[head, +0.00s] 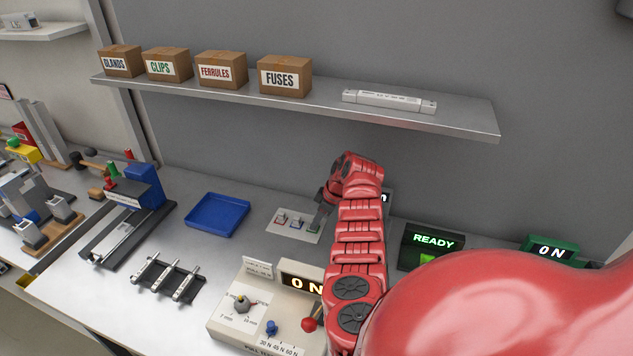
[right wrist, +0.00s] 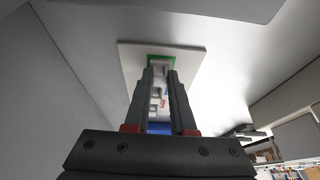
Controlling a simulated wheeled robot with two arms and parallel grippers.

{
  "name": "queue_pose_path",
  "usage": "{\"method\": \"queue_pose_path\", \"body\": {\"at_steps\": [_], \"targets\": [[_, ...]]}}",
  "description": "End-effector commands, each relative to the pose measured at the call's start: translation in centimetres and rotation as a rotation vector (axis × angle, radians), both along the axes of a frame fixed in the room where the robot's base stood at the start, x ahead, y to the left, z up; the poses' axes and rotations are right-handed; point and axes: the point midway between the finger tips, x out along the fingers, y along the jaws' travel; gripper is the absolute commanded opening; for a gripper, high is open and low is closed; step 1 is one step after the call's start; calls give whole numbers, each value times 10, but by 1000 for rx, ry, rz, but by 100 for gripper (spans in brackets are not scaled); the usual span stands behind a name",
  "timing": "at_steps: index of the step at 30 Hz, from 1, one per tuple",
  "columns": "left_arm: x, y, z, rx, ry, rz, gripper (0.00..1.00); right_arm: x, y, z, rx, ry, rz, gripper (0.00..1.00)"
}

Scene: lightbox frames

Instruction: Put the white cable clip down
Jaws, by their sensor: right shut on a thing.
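My right gripper (head: 319,222) reaches down at the right end of a white card (head: 283,232) on the bench. In the right wrist view its fingers (right wrist: 161,78) are shut on the white cable clip (right wrist: 160,69), which is small and partly hidden by them. The clip is at the green-outlined square (right wrist: 163,57) of the card; I cannot tell whether it touches the card. Two other small clips sit on the card, in the red (head: 281,219) and blue (head: 299,222) outlines. My left gripper is not in view.
A blue tray (head: 217,230) lies left of the card. A beige control box (head: 230,325) stands in front, and a dark READY display (head: 405,248) at right. Above runs a shelf (head: 470,122) with labelled boxes. The bench between tray and card is clear.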

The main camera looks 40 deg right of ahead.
Motion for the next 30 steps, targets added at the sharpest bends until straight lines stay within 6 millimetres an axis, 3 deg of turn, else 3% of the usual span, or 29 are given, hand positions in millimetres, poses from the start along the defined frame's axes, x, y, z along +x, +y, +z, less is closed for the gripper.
{"method": "queue_pose_path", "body": {"at_steps": [10,11,15,26,30], "targets": [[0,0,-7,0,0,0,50,0,0,-5,0,0,0,0],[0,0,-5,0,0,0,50,0,0,-4,0,0,0,28],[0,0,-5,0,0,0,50,0,0,-3,0,0,0,53],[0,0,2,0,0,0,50,0,0,3,0,0,0,53],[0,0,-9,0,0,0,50,-5,-4,13,-2,-2,0,53]]}}
